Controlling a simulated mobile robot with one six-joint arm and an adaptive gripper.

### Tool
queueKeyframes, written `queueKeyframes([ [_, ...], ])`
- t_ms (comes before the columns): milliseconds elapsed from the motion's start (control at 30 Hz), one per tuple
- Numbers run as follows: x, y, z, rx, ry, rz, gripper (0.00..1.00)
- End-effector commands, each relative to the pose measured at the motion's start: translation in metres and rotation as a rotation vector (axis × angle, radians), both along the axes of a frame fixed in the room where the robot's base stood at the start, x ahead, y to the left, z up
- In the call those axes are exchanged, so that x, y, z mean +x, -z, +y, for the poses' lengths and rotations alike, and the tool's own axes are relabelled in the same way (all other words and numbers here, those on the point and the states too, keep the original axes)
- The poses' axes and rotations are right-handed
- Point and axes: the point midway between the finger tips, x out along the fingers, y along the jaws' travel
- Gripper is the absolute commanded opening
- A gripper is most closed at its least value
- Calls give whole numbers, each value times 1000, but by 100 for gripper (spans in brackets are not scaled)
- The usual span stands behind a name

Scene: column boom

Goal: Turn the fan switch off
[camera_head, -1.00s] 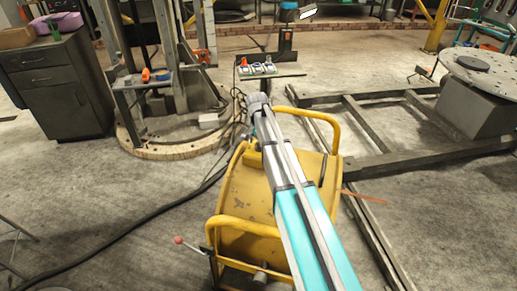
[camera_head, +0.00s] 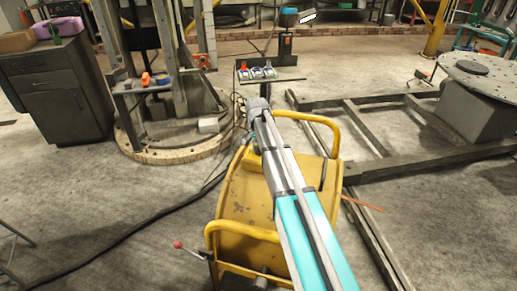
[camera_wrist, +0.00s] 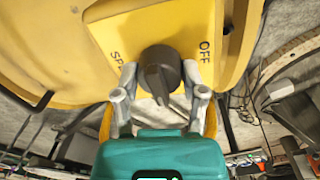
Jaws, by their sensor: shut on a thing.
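The fan switch is a dark round knob (camera_wrist: 160,72) on a yellow plate (camera_wrist: 112,30) in the wrist view. Its pointed end faces down in the picture, toward my gripper. The word "OFF" stands to the right of the knob, and lettering starting "SP" stands to its left. My gripper (camera_wrist: 160,90) has one grey finger on each side of the knob and is shut on it. In the head view my arm reaches over the yellow drum-shaped machine (camera_head: 245,205); the knob and my fingertips are hidden there.
A small stand with switches (camera_head: 257,72) is beyond the arm. A dark metal frame (camera_head: 380,140) lies on the floor at right. A round column base (camera_head: 150,150) and a grey cabinet (camera_head: 60,90) are at left. A black cable (camera_head: 125,235) crosses the floor.

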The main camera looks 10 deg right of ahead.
Motion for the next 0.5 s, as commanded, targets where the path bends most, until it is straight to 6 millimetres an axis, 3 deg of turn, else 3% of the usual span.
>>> queueKeyframes([
  [500,0,0,1,2,-88,0,7],
])
